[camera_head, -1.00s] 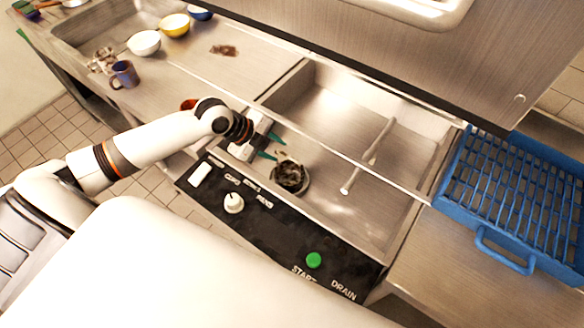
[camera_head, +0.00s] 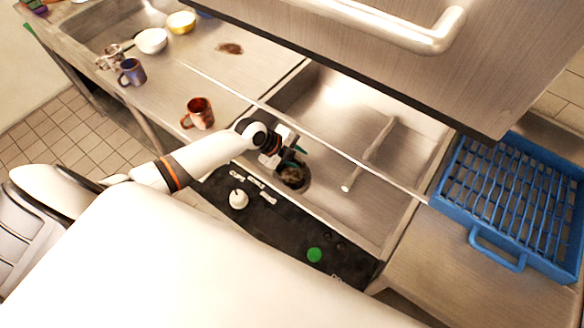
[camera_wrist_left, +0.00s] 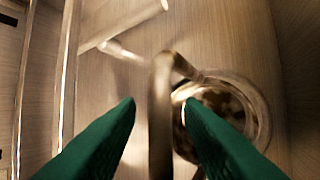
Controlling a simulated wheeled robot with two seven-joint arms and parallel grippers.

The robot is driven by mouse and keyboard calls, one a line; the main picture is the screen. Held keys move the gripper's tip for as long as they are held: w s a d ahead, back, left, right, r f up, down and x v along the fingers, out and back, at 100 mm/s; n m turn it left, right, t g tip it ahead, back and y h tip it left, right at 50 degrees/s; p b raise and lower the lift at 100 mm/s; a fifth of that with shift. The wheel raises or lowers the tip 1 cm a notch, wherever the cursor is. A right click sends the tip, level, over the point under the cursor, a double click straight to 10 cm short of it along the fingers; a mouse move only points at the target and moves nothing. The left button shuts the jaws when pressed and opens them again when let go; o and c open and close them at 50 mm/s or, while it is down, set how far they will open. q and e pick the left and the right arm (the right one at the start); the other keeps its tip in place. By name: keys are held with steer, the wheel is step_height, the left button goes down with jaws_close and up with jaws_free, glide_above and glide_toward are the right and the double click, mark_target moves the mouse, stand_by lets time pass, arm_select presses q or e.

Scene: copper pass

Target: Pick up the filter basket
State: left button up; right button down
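The filter basket (camera_head: 293,178) is a small round metal basket with dark bits inside, on the floor of the machine's sink near its control panel. In the wrist view the basket (camera_wrist_left: 262,118) lies below and right, partly behind a green finger. An upright metal bar (camera_wrist_left: 160,125), which looks like its handle, passes between the two fingers. My left gripper (camera_head: 299,156) is just above the basket, and its green fingers (camera_wrist_left: 160,106) are apart, with a gap on each side of the bar. My right gripper is not in view.
A metal rail (camera_head: 330,148) crosses the sink near the arm, and a pipe (camera_head: 370,152) lies in the sink. A copper mug (camera_head: 201,113) stands left of the arm. The control panel (camera_head: 275,222) is in front; a blue rack (camera_head: 510,205) stands right.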

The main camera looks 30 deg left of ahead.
arm_select(q)
jaws_close()
step_height(320, 180, up, 10)
steer(key=b, duration=0.2)
stand_by(0.5)
